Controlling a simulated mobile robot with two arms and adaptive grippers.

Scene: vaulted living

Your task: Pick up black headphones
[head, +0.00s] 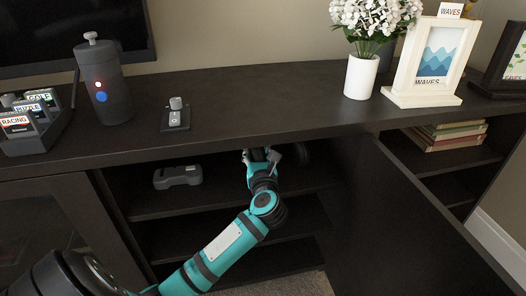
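My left arm reaches from the bottom left into the open cabinet (210,205). Its gripper (260,155) is at the upper shelf, just under the cabinet top. A dark rounded shape (300,153) shows right beside the gripper; it may be the black headphones, but it blends into the dark shelf and is partly hidden. I cannot tell whether the fingers touch it or how far they are open. My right gripper is not in view.
A grey device (178,177) lies on the same shelf, left of the gripper. The open cabinet door (400,220) stands to the right. On top are a grey canister (104,85), a small switch box (176,117), a white vase (361,77) and a picture frame (433,60).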

